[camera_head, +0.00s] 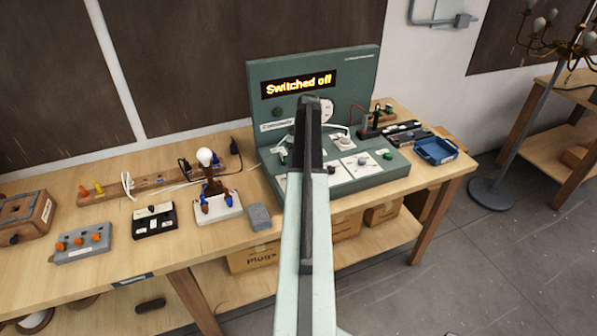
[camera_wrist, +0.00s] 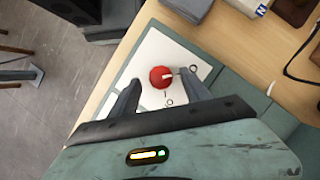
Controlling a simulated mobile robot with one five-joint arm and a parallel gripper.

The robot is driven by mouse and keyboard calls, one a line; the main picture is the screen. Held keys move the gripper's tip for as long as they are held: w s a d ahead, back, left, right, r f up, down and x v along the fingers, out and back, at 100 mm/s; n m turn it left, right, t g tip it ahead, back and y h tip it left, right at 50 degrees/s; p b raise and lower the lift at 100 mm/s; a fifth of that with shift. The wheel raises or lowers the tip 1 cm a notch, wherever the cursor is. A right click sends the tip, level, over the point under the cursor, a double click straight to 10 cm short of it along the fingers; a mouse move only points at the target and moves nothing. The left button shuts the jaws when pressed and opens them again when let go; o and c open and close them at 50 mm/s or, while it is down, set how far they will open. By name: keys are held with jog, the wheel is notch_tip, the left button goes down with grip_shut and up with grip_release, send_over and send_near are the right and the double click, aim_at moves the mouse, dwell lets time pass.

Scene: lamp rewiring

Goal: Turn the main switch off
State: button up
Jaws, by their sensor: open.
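The green console (camera_head: 359,80) stands on the wooden bench in the head view, and its display (camera_head: 298,85) reads "Switched off". In the wrist view a red rotary switch (camera_wrist: 161,79) sits on a white plate (camera_wrist: 150,55). A white pointer mark on the knob points right, and an "O" is printed beside it. My gripper (camera_wrist: 161,77) is open, with one finger on each side of the red knob. I cannot tell if the fingers touch it. In the head view my arm reaches over the console and hides the red switch and gripper tips.
A bulb on a small stand (camera_head: 205,158), a white block with coloured connectors (camera_head: 218,208) and a grey block (camera_head: 259,217) stand left of the console. A blue tray (camera_head: 436,150) lies to its right. A floor lamp (camera_head: 520,125) stands farther right.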

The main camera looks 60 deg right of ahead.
jog(key=p+v, duration=0.5)
jog(key=v, duration=0.1)
jog(key=shift+r, duration=0.2)
